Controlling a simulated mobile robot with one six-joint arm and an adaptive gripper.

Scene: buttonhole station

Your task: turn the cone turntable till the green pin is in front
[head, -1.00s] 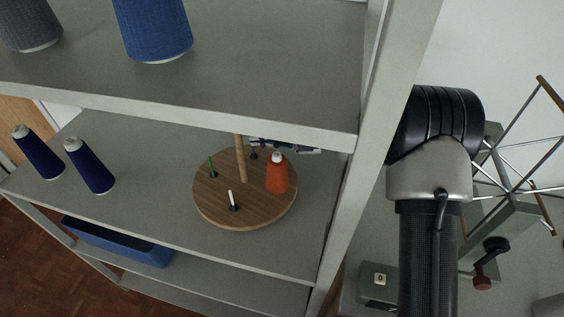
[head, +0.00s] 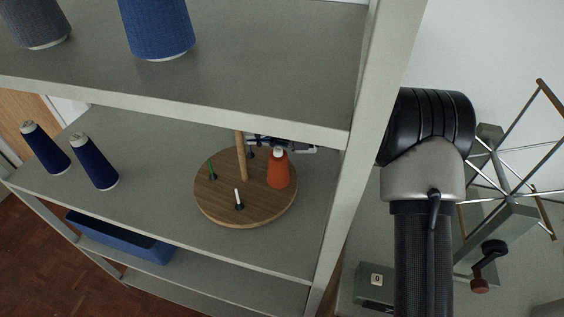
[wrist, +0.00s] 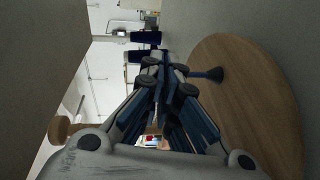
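The round wooden turntable (head: 225,211) lies on the middle shelf, with a wooden post (head: 241,160) at its centre. The green pin (head: 211,169) is at its left, the white pin (head: 239,198) at the front, slightly left. An orange cone (head: 278,172) covers the right position. A dark blue pin (head: 251,154) is at the back. My gripper (head: 283,142) is behind the turntable, partly hidden by shelf and cone. In the wrist view its fingers (wrist: 166,76) look shut, close beside the blue pin (wrist: 205,74); whether they touch it is unclear.
The upper shelf edge (head: 180,115) hangs over the turntable and a shelf upright (head: 350,150) stands at its right. Two navy cones (head: 94,162) stand to the left. A blue bin (head: 120,238) is below. A wire-armed winder (head: 505,190) is at the right.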

